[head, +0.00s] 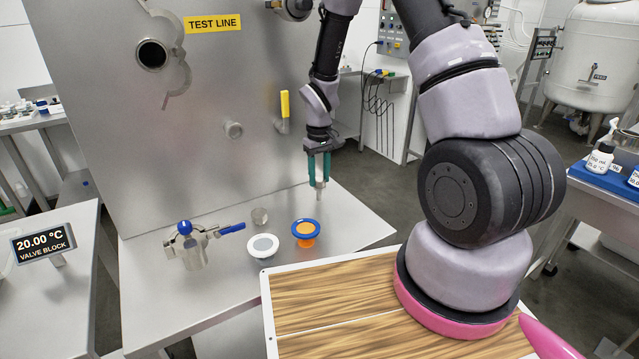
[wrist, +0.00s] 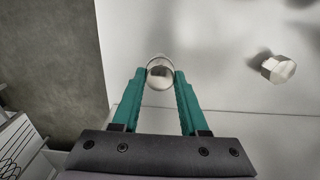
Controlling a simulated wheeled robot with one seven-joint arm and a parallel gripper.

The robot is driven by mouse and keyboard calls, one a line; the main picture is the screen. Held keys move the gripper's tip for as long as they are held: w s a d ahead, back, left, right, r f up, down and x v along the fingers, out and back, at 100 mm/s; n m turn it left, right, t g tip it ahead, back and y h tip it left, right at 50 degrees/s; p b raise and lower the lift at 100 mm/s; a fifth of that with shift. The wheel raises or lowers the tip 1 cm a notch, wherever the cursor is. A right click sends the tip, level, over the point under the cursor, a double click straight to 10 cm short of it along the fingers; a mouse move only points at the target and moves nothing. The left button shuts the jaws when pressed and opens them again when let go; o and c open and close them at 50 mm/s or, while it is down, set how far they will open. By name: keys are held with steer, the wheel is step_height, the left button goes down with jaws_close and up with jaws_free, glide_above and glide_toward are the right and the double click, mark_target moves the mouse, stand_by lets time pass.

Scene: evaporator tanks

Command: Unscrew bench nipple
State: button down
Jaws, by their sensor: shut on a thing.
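My gripper (head: 319,170) points straight down over the right part of the steel bench (head: 350,225), in front of the TEST LINE panel. Its teal fingers are shut on a small metal piece, which looks like the bench nipple (head: 319,190). The piece stands upright and sticks out below the fingertips. In the wrist view, the round, shiny end of the nipple (wrist: 159,73) sits between the fingertips of my gripper (wrist: 160,80). I cannot tell whether its lower end touches the bench.
A small metal fitting (head: 259,215), an orange-centred blue ring piece (head: 306,231), a white ring piece (head: 263,246) and a blue-handled valve (head: 195,245) stand on the bench. The panel (head: 215,90) carries a yellow-handled valve (head: 284,110) and a short stub (head: 232,129).

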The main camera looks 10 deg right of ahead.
steer(key=shift+n, duration=0.3)
steer(key=n, duration=0.2)
steer(key=shift+n, duration=0.4)
steer(key=shift+s+n, duration=0.1)
steer(key=shift+n, duration=1.1)
steer(key=shift+n, duration=0.9)
steer(key=n, duration=0.3)
steer(key=shift+a, duration=0.1)
